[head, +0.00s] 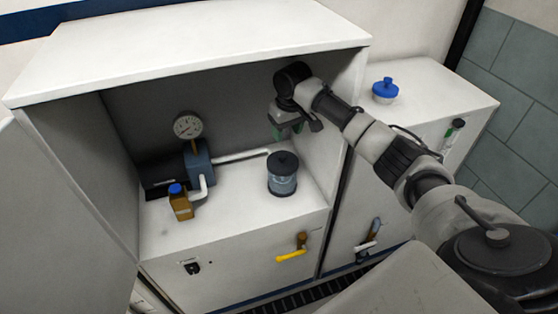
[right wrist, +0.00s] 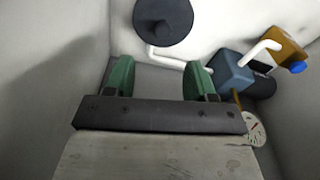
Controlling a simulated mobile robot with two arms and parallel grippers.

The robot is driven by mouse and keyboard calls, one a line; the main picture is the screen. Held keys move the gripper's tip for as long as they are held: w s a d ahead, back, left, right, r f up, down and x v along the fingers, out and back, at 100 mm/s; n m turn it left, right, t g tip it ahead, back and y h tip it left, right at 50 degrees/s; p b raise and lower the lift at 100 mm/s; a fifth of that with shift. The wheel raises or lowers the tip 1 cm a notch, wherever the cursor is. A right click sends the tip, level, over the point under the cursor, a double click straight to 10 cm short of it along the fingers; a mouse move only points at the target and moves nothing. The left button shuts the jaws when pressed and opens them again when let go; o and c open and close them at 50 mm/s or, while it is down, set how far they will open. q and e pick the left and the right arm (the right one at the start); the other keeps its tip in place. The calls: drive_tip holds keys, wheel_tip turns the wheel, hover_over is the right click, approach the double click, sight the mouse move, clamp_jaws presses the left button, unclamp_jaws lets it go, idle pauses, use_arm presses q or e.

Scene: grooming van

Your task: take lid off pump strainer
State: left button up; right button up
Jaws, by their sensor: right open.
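The pump strainer (head: 282,183) is a clear, bluish cylinder standing upright on the white surface inside the open cabinet. Its round dark lid (head: 283,160) is on top of it. In the right wrist view the lid (right wrist: 163,20) shows from above at the top of the picture and hides most of the strainer body. My right gripper (head: 288,133) is inside the cabinet, above the strainer and apart from it. Its green-padded fingers (right wrist: 155,80) are spread and hold nothing. My left gripper is not in view.
A blue pump (head: 198,163) with a pressure gauge (head: 187,126) and white pipe stands left of the strainer. A brown bottle (head: 181,203) with a blue cap is in front. The cabinet roof (head: 190,45) and side walls enclose the space. A blue-lidded tub (head: 385,90) stands on the right-hand cabinet.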

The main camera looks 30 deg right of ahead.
hover_over(283, 154)
drive_tip(key=f, duration=0.5)
drive_tip(key=shift+s+d, duration=0.15)
drive_tip(key=shift+s, duration=0.2)
drive_tip(key=shift+w+a+f+p, duration=0.15)
drive_tip(key=shift+w+f+p, duration=0.1)
drive_tip(key=shift+f, duration=1.1)
drive_tip(key=shift+w+a+f+p, duration=0.1)
drive_tip(key=shift+f+p, duration=0.15)
drive_tip(key=shift+f, duration=1.1)
drive_tip(key=c, duration=1)
